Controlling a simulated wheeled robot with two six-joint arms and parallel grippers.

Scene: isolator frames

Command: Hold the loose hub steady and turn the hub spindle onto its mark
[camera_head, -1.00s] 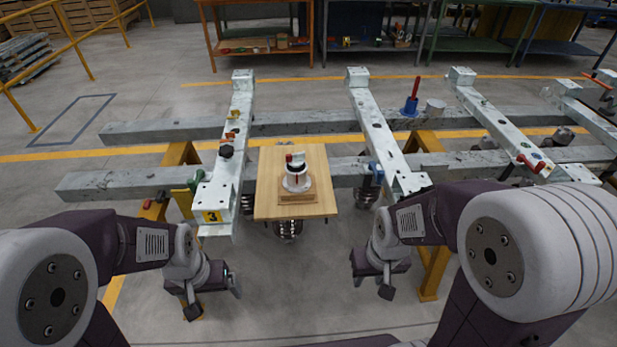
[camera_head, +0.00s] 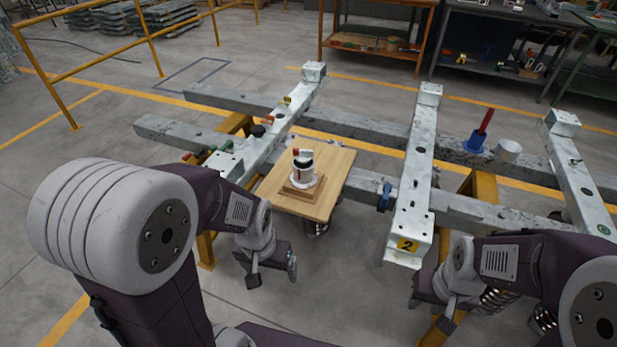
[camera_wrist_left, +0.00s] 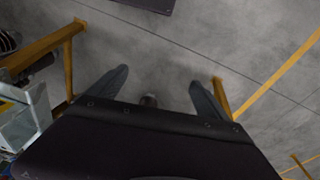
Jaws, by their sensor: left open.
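The hub (camera_head: 303,182) is a white round piece with a flange, upright on a small brown wooden block. A dark band, red patch and pale top on it look like the spindle (camera_head: 303,160); the mark is too small to make out. The block rests on a light wooden board (camera_head: 331,163). My left gripper (camera_head: 272,278) hangs open and empty in front of and below the board, apart from the hub. In the left wrist view its fingers (camera_wrist_left: 158,77) are spread over bare floor. My right gripper (camera_head: 430,314) is open and empty, lower right, far from the hub.
Grey steel beams (camera_head: 408,195) cross around the board on yellow stands. One beam carries a yellow number 2 plate (camera_head: 408,245). A blue piece with a red handle (camera_head: 480,135) and a white cup (camera_head: 508,150) stand at right.

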